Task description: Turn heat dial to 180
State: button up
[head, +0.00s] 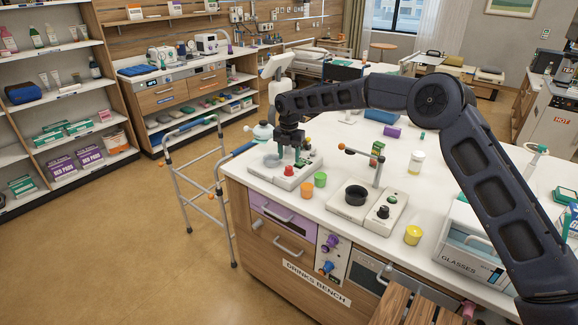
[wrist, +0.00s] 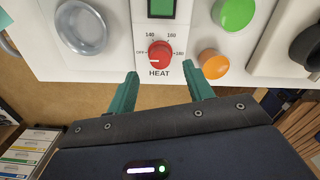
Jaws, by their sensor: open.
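The red heat dial (wrist: 159,53) sits on a white panel (wrist: 190,15) above the word HEAT. Its scale reads OFF at the left, 140 and 160 above, and 180 at the right. A pale pointer mark on the dial faces left, toward OFF. In the head view the dial (head: 288,170) is small, on a white unit at the bench corner. My gripper (wrist: 163,77) is open and empty. Its teal fingers are on either side below the dial in the wrist view, apart from it. In the head view my gripper (head: 291,146) hangs over the unit.
An orange cup (head: 307,191) and a green cup (head: 320,179) stand close right of the unit. A grey ring (wrist: 82,27) lies left of the dial. Another unit with a black round part (head: 355,195) stands further right. A walking frame (head: 196,180) stands left of the bench.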

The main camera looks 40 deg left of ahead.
aim_at(289, 167)
jog(key=shift+f, duration=2.5)
jog(key=shift+c, duration=0.4)
jog(key=c, duration=0.9)
